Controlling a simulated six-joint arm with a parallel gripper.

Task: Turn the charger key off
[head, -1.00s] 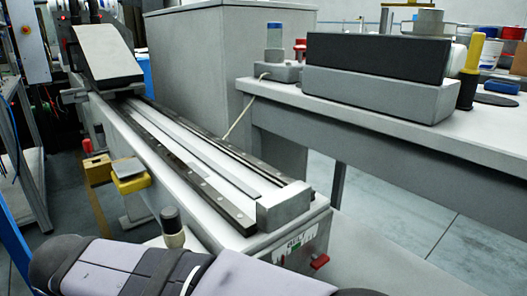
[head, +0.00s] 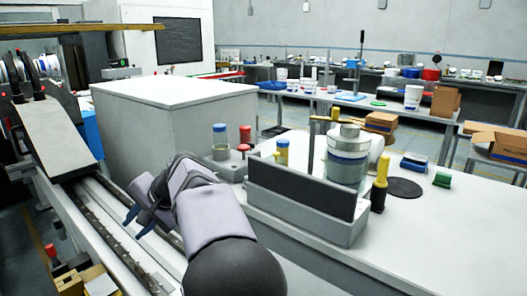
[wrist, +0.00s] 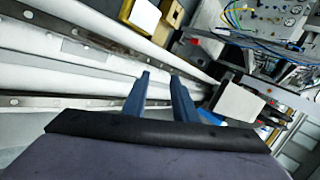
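I cannot make out a charger key in either view now. My gripper (head: 138,218) is over the long railed machine bed (head: 95,222) at the lower left of the head view. Its two blue fingers show in the wrist view (wrist: 161,75), apart with nothing between them. The gripper is open and empty. Metal rails (wrist: 90,35) run below and beside the fingers. The near end of the bed is out of the head view.
A grey bench (head: 400,255) on the right carries a dark-panelled block (head: 300,190), a yellow-topped post (head: 380,180) and a large canister (head: 347,155). A big grey cabinet (head: 175,130) stands behind the bed. A sloped chute (head: 50,135) rises at the far left.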

